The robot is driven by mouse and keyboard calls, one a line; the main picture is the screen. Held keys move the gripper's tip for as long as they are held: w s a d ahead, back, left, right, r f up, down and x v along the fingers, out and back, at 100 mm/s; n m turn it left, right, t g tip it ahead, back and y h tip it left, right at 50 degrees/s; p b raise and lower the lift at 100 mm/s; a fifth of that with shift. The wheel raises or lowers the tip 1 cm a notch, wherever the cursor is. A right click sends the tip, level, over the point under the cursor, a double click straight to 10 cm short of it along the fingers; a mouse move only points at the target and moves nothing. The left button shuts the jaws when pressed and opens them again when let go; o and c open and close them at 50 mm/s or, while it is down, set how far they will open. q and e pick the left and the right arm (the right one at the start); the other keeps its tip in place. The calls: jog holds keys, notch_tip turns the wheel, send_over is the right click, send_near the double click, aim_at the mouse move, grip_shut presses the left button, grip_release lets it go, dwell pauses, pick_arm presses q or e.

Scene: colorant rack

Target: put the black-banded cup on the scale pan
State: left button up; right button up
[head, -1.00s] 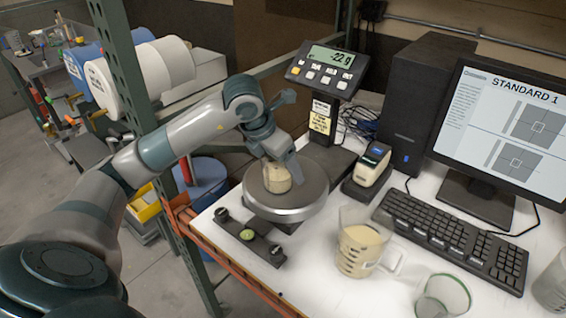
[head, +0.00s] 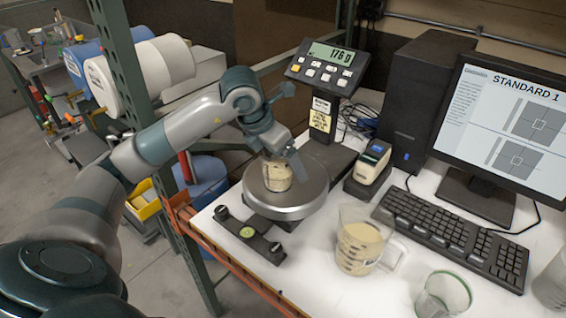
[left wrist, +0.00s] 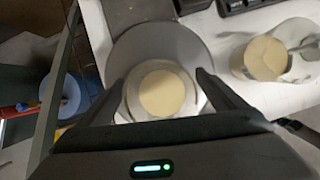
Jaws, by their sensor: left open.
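A cup of cream-coloured content (head: 277,175) with dark markings stands upright on the round grey scale pan (head: 305,200). In the left wrist view the cup (left wrist: 162,92) sits over the pan (left wrist: 160,40), seen from above. My left gripper (left wrist: 160,85) is open, with one finger on each side of the cup. In the head view the left gripper (head: 282,160) is at the cup and partly covers it. I cannot tell whether the fingers touch the cup. The scale display (head: 331,54) reads about 176. My right gripper is not in view.
A beaker of cream liquid (head: 360,248) and an empty green-rimmed cup (head: 442,297) stand right of the scale. A dark bar with a green level (head: 247,233) lies in front. A keyboard (head: 455,232) and monitor (head: 505,130) fill the right.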

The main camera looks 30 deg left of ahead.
pick_arm(q)
jog(key=b+v, duration=0.2)
jog(key=v, duration=0.9)
